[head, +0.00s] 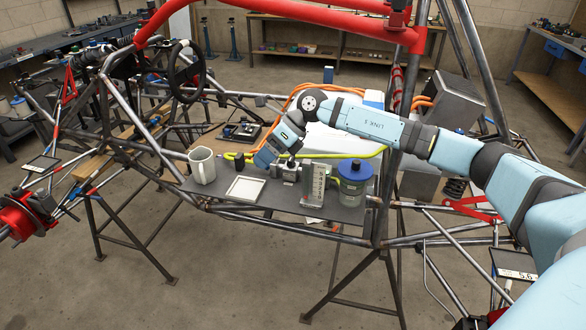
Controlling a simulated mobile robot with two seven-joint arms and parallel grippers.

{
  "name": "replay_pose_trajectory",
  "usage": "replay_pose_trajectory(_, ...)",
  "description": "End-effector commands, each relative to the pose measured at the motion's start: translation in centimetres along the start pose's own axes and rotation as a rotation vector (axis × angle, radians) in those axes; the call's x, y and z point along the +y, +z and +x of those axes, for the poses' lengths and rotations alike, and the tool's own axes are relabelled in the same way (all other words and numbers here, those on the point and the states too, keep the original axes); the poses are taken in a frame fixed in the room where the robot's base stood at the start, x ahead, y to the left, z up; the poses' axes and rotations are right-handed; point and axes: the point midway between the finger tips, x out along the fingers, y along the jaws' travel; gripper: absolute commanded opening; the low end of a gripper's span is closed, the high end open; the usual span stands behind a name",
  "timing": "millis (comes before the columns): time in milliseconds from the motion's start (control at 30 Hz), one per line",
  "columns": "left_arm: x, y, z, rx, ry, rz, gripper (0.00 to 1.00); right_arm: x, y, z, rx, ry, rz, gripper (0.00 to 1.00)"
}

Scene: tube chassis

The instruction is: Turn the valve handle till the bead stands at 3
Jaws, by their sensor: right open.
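The flow meter (313,185) is an upright grey block with a column of scale marks, standing on the dark shelf of the tube chassis. Its bead and the numbers are too small to read. A small metal valve body (290,172) sits just left of the meter. The valve handle cannot be made out clearly at this size. My right gripper (279,164) reaches down from above, close to the left side of the valve body. It is open, and its fingers are small in view; I cannot tell whether they touch the handle. My left gripper is not in view.
On the shelf (268,203) stand a pale mug (202,166), a white-faced tray (245,188) and a blue-lidded jar (353,180), close right of the meter. A yellow-green hose (370,153) runs behind. Chassis tubes and a red bar (330,26) surround the work area.

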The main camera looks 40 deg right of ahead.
Motion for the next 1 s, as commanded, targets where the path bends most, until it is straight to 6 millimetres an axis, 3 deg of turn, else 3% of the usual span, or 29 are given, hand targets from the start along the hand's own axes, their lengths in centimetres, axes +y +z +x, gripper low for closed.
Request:
replay_pose_trajectory(33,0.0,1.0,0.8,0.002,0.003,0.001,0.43,-2.4,-0.5,-2.3,0.051,-0.090,-0.038,0.70)
replay_pose_trajectory(200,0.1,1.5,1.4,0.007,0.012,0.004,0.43,-7.1,-1.6,-9.5,0.206,-0.309,-0.096,0.70)
replay_pose_trajectory(300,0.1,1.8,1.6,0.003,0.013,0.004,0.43,-8.3,-2.0,-12.0,0.253,-0.374,-0.102,0.70)
replay_pose_trajectory(400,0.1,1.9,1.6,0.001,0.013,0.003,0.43,-8.8,-2.3,-12.8,0.274,-0.399,-0.102,0.70)
replay_pose_trajectory(567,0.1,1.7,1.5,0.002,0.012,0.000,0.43,-9.5,-2.7,-11.4,0.278,-0.399,-0.102,0.70)
replay_pose_trajectory(1000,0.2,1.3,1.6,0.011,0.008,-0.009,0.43,-12.9,-4.8,-3.4,0.275,-0.396,-0.102,0.70)
